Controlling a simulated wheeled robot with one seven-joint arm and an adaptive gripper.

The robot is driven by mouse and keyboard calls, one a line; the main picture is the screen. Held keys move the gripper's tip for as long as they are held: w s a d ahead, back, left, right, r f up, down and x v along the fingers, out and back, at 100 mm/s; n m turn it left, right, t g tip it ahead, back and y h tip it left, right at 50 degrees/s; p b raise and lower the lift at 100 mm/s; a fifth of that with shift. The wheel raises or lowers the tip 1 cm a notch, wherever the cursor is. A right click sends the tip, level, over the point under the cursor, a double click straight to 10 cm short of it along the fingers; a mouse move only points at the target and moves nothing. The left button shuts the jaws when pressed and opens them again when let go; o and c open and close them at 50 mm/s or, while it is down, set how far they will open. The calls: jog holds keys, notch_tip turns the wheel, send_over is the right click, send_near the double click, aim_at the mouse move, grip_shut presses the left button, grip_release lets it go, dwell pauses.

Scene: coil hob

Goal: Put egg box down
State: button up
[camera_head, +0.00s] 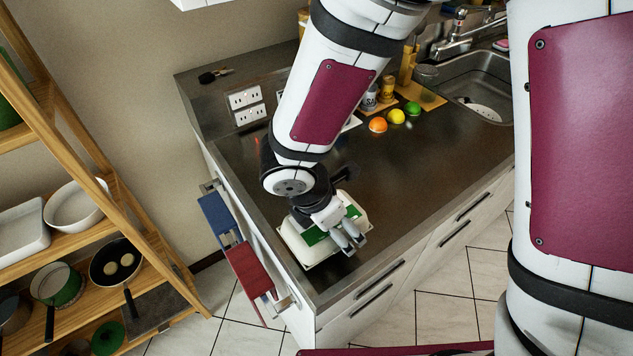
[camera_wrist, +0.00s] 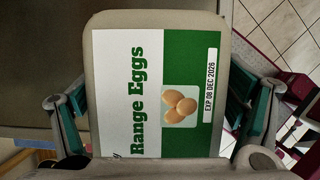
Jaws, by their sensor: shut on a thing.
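The egg box (camera_head: 311,237) is pale with a green and white label, at the near left corner of the dark countertop (camera_head: 425,165). In the wrist view the egg box (camera_wrist: 180,60) fills the middle, with "Range Eggs" and a picture of eggs on its lid. My gripper (camera_head: 350,241) is shut on the box from above, with a finger at each side in the wrist view. The box looks level and very low over the counter; I cannot tell whether it touches it. My gripper hides part of its lid.
An orange (camera_head: 377,125), a lemon (camera_head: 396,116) and a green fruit (camera_head: 412,109) lie farther back, near the sink (camera_head: 478,85). Blue (camera_head: 216,215) and red (camera_head: 250,270) towels hang at the counter's left edge. The counter right of the box is clear.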

jog(key=w, duration=0.3)
jog(key=w+a, duration=0.1)
jog(key=w, duration=0.3)
jog(key=w+a+f+p, duration=0.1)
jog(key=w, duration=0.3)
jog(key=shift+a, duration=0.15)
jog(key=shift+w+f, duration=0.15)
jog(key=shift+f, duration=0.1)
jog(key=shift+f+p, duration=0.45)
jog(key=shift+f, duration=1.05)
jog(key=shift+f, duration=0.1)
jog(key=o, duration=0.9)
jog(key=b+v, duration=0.1)
jog(key=v, duration=1.1)
